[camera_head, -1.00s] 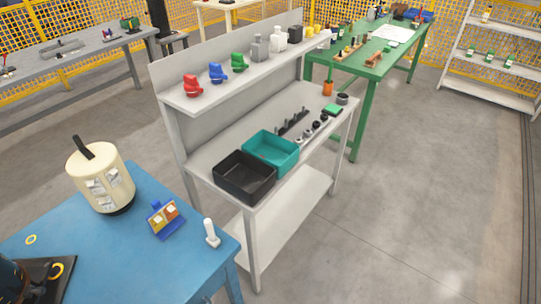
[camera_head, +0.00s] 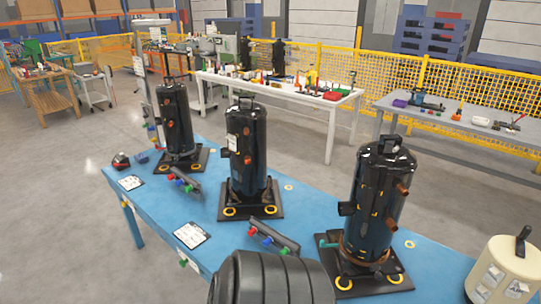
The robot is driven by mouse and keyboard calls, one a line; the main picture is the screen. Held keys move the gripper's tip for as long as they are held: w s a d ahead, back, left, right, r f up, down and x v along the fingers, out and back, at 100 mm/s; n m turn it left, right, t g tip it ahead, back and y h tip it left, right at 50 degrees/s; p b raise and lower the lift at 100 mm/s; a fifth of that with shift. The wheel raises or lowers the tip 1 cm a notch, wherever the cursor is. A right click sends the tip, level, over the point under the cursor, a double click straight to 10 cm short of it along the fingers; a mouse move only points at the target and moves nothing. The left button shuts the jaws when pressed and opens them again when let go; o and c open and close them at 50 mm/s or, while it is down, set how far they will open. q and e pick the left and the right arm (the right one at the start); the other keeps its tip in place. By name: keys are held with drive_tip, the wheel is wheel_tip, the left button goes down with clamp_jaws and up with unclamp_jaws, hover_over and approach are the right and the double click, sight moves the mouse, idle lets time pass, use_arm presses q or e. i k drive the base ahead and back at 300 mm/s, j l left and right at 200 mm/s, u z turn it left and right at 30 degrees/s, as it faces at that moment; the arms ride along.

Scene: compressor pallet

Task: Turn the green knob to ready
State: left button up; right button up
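Green knobs show in several places, and I cannot tell which one the task means. One green knob (camera_head: 284,251) is at the right end of a dark bar, beside red and blue knobs, on the blue table (camera_head: 330,225). Another green knob (camera_head: 188,188) is on a similar bar farther left. A small green part (camera_head: 183,263) is on the table's front edge; its shape is too small to tell. I cannot read any knob's setting. Neither of my grippers is in view.
Three dark compressors (camera_head: 178,120) (camera_head: 248,155) (camera_head: 380,205) stand upright on the blue table. A cream canister (camera_head: 503,272) is at the right. Clipboards (camera_head: 192,234) lie near the front edge. A dark ribbed shape at bottom centre hides part of the table.

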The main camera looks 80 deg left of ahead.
sight(181, 263)
drive_tip(key=u, duration=0.5)
drive_tip(key=l+u, duration=0.1)
drive_tip(key=u, duration=0.9)
drive_tip(key=k+u, duration=0.1)
drive_tip(key=u, duration=1.4)
